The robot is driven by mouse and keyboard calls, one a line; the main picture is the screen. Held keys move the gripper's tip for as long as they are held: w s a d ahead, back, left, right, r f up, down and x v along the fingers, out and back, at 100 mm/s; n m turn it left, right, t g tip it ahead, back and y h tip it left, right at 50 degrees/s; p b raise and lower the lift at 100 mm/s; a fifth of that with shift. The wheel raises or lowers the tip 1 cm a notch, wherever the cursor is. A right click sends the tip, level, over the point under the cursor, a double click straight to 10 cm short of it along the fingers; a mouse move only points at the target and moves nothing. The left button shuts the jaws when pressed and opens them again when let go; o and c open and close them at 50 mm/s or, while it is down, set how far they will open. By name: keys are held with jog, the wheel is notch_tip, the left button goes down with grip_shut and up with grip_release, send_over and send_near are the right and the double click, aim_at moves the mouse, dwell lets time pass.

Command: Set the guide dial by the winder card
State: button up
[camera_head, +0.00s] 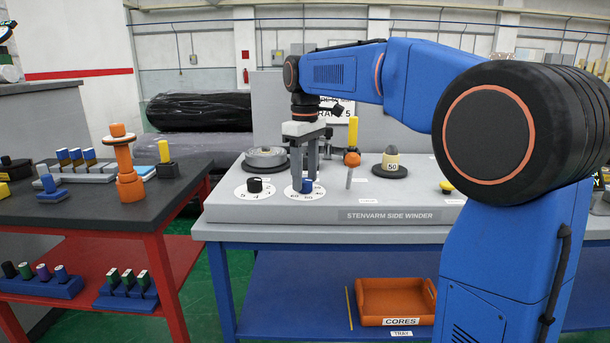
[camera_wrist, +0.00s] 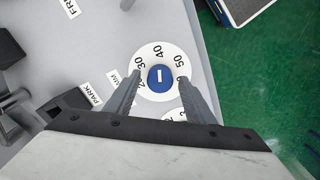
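A dial with a blue knob (camera_head: 307,186) and white number plate sits on the grey winder top (camera_head: 350,198). In the wrist view the blue knob (camera_wrist: 154,83) has a short white mark lined up with the 40; 20, 30 and 50 also show. My gripper (camera_head: 304,180) points down over this dial. In the wrist view its fingers (camera_wrist: 159,78) are apart, one on each side of the knob; contact cannot be told. A second dial with a black knob (camera_head: 255,185) is to the left. A white card (camera_head: 343,112) behind is partly hidden by my arm, its text only partly readable.
A metal disc (camera_head: 266,157) lies behind. An orange tray (camera_head: 395,300) is below.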

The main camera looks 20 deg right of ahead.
jog(key=c, duration=0.9)
jog(key=shift+o, duration=0.2)
jog(key=shift+m, duration=0.4)
jog(key=m, duration=0.4)
jog(key=shift+m, duration=0.4)
jog(key=m, duration=0.5)
jog(key=o, duration=1)
jog(key=shift+o, duration=0.2)
